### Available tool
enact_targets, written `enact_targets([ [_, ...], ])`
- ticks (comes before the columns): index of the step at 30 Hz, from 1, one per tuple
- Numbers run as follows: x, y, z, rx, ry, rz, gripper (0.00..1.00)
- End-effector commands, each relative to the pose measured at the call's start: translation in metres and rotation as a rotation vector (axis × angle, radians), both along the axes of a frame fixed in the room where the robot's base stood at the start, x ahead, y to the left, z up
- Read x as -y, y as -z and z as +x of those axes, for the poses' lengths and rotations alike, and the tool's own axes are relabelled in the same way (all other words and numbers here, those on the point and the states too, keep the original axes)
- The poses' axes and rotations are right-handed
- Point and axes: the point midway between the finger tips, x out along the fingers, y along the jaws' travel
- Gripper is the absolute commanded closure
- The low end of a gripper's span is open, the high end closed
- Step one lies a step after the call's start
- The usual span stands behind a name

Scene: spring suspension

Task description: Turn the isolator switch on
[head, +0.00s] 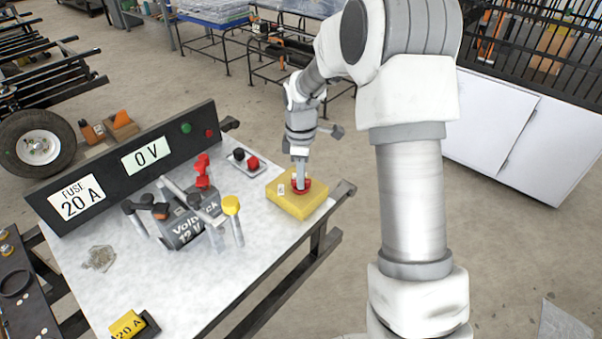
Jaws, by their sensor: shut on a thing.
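The isolator switch is a yellow box (295,205) with a red knob (305,184) on top, near the right edge of the white table. My gripper (300,186) points down onto the knob from above and is shut on it. The fingers hide part of the knob, and its turn angle cannot be read. A black panel (130,163) behind shows a display (147,154) reading 0 V, with a green and a red lamp beside it.
A Voltpack 12 V battery (185,228) with clamps and a yellow-capped post (231,206) stands left of the switch. A small plate (246,168) with black and red terminals lies behind. A yellow 20 A fuse (128,325) sits at the front. The table's front middle is clear.

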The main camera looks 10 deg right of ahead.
Motion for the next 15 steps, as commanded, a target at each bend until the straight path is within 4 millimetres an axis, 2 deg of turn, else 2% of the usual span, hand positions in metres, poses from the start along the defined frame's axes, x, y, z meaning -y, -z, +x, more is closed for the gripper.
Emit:
enact_targets([
  [15, -0.0004, -0.0028, -0.0003, -0.001, 0.476, -0.001, 1.00],
])
